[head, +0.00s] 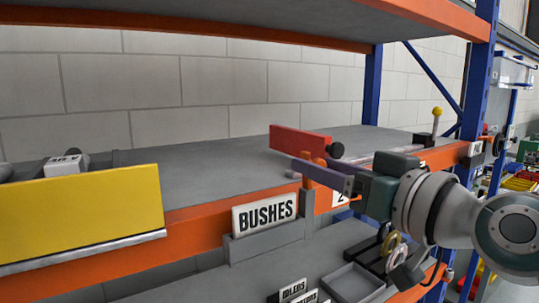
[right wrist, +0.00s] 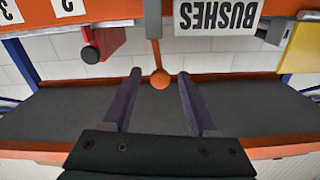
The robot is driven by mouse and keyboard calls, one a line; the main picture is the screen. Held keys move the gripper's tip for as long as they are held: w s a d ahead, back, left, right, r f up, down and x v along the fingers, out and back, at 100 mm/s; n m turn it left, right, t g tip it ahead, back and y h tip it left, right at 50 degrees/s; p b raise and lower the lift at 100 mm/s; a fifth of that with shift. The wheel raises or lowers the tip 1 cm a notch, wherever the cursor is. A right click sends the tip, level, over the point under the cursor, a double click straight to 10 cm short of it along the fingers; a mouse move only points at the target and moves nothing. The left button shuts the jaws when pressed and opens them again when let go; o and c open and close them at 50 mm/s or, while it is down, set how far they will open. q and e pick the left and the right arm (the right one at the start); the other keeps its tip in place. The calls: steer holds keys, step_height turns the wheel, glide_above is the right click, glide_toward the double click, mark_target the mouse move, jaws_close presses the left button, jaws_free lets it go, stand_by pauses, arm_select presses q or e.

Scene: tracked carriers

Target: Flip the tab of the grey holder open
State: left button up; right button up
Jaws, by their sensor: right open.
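The grey holder (head: 262,246) is fixed to the front of the orange shelf beam and carries a white BUSHES card (head: 264,213). At its right end stands an upright orange tab (head: 308,183) with a ball tip. In the right wrist view, upside down, the tab (right wrist: 156,45) reaches in with its ball (right wrist: 160,79) between the fingers, with gaps visible on both sides. A grey strip of the holder (right wrist: 215,44) shows there too. My right gripper (head: 312,166) is open, its purple fingers around the ball, partly hiding it in the head view. My left gripper is not in view.
A red panel (head: 298,139) with a black knob (head: 336,150) stands just behind the fingers. A yellow panel (head: 80,213) fronts the shelf at left. A grey tray (head: 352,283) and rings (head: 391,243) lie below. The middle of the upper shelf (head: 215,160) is clear.

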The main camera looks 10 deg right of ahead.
steer(key=shift+w+a, duration=0.25)
steer(key=shift+w, duration=0.45)
steer(key=shift+c, duration=0.3)
jaws_close()
